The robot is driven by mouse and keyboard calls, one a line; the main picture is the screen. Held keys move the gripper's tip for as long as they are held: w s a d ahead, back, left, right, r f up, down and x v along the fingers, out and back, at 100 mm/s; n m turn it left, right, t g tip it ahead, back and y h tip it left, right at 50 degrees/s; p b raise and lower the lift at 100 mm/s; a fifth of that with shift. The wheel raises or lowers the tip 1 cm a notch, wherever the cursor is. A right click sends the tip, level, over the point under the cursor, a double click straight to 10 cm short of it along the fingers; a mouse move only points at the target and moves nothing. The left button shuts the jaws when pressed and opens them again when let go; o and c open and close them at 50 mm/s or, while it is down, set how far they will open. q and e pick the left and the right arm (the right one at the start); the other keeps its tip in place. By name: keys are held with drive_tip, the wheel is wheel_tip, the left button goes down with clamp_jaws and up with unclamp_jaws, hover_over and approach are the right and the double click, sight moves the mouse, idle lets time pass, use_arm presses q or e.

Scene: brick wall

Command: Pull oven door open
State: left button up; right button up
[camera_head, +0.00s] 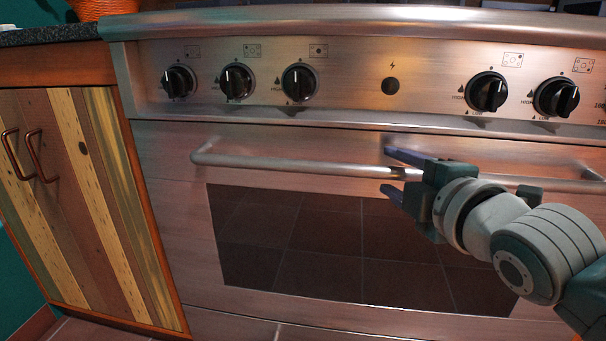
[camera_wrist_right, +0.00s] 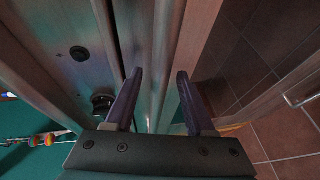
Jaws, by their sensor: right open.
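The oven door (camera_head: 160,160) is a steel panel with a dark glass window (camera_head: 310,245), and it looks closed. Its horizontal bar handle (camera_head: 290,166) runs across the upper door. My right gripper (camera_head: 392,172) is open at the right half of the handle, with one finger above the bar and one below it. In the right wrist view the two fingers of my right gripper (camera_wrist_right: 158,95) are apart, with the handle (camera_wrist_right: 164,60) running between them. I cannot tell whether either finger touches the bar. My left gripper is not in view.
Several black knobs (camera_head: 236,82) line the panel above the door. A wooden cabinet (camera_head: 75,200) with copper handles (camera_head: 34,158) stands on the left under a dark countertop (camera_head: 45,35). Tiled floor (camera_wrist_right: 285,135) shows in the right wrist view.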

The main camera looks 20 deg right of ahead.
drive_tip(key=shift+w, duration=0.2)
drive_tip(key=shift+c, duration=0.2)
clamp_jaws()
idle(1.1)
